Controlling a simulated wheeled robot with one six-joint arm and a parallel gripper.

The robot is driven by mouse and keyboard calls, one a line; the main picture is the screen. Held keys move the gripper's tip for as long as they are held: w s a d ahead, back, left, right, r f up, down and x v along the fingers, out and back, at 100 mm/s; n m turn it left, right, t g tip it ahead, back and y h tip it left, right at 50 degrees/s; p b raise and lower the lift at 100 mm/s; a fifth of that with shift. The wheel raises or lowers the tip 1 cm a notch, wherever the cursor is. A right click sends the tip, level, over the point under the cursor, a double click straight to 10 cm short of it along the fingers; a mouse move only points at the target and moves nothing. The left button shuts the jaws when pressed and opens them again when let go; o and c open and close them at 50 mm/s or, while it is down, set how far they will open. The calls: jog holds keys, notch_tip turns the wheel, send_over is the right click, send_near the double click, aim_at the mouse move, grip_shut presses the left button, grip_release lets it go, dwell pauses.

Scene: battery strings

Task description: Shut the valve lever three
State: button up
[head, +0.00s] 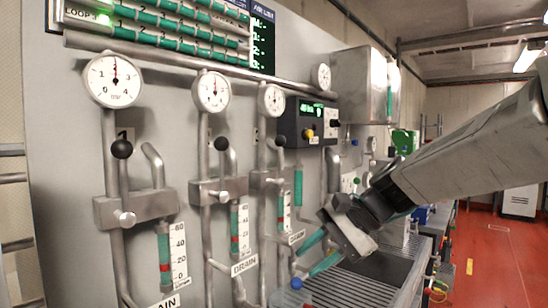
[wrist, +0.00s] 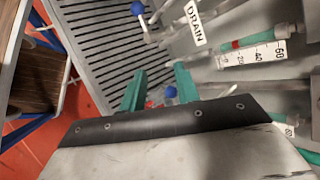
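Three upright levers with black ball knobs rise from metal valve blocks on the panel in the head view. The left one (head: 122,149) and middle one (head: 221,144) are clear; the right one (head: 281,141) is smaller and farther off. Which is lever three is not plainly readable. My gripper (head: 318,252) is open and empty, low and right of the right valve block, above a slatted grey tray (head: 345,290). In the wrist view its teal fingers (wrist: 158,85) stand apart, with a blue ball knob (wrist: 171,92) seen between them; contact cannot be told.
Another blue knob (wrist: 138,8) shows in the wrist view, near a DRAIN label (wrist: 195,22). Round gauges (head: 113,80), vertical pipes and sight tubes (head: 165,255) crowd the panel. A black control box (head: 306,121) is above my gripper. Red floor (head: 490,255) is open at right.

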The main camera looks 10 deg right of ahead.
jog(key=w+d+r+m+t+y, duration=0.25)
jog(key=w+r+m+t, duration=0.25)
jog(key=w+r+m, duration=0.6)
jog(key=m+t+y, duration=0.2)
jog(key=m+t, duration=0.2)
send_near(280, 162)
jog(key=w+a+r, duration=0.2)
jog(key=w+a, duration=0.1)
jog(key=x, duration=0.8)
jog(key=shift+d+f, duration=0.15)
jog(key=shift+f, duration=0.05)
jog(key=shift+w, duration=0.1)
grip_shut()
